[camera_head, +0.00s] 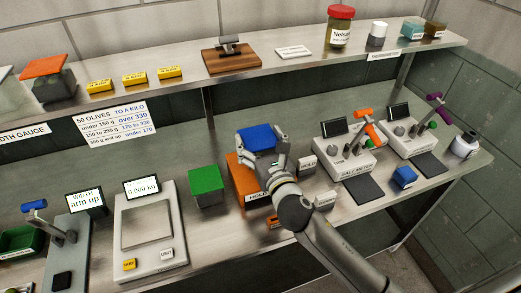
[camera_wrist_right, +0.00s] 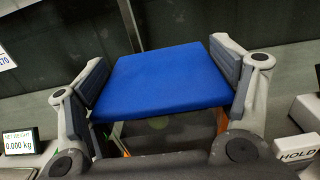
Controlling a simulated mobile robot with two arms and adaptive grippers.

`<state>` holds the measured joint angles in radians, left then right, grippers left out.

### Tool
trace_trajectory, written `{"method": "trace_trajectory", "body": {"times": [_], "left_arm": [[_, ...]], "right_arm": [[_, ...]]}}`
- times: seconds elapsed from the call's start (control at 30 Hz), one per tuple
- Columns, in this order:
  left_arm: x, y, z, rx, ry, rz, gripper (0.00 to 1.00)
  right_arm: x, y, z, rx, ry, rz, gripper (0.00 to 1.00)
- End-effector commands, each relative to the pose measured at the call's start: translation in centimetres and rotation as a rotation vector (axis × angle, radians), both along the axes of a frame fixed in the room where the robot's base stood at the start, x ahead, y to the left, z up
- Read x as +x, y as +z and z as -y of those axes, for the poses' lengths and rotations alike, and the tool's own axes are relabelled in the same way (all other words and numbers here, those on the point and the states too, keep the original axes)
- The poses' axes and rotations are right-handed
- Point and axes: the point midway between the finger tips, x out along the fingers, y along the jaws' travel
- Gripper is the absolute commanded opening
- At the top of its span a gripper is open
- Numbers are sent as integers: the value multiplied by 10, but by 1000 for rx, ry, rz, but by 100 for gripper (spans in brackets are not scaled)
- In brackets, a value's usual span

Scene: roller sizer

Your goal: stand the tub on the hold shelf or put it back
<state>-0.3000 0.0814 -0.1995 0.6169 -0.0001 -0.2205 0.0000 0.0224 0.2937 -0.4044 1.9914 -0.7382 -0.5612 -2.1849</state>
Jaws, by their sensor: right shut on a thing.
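My right gripper (camera_head: 262,158) is shut on the blue-lidded tub (camera_head: 260,138). In the right wrist view the blue lid (camera_wrist_right: 160,78) lies between the two fingers, one at each side. The tub's body is mostly hidden by the lid and fingers. An orange hold shelf (camera_head: 238,172) with a HOLD label lies behind and below the gripper, partly covered by it. I cannot tell whether the tub touches it. My left gripper is not in view.
A green-lidded tub (camera_head: 206,180) stands left of the orange shelf. The scale (camera_head: 148,240) has a bare plate and reads 0.000 kg. The width gauge display (camera_head: 86,202) reads "arm up". Meters (camera_head: 345,160) stand to the right. An upper shelf (camera_head: 210,85) runs behind.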

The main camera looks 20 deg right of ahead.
Motion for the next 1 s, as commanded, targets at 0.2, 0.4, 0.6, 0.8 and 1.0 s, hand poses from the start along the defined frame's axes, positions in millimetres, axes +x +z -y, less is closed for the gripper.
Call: {"method": "trace_trajectory", "body": {"times": [0.2, 0.4, 0.6, 0.8, 1.0], "left_arm": [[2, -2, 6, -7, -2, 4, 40], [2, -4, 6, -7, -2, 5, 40], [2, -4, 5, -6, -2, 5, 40], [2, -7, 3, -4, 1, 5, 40], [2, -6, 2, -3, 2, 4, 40]], "right_arm": [[11, -16, 8, -1, -1, 1, 43], [10, -41, 7, 2, 1, 1, 43], [10, -43, 7, -1, 2, 3, 43], [9, -47, 7, -1, 2, 2, 43], [9, -47, 7, -1, 2, 0, 100]]}}
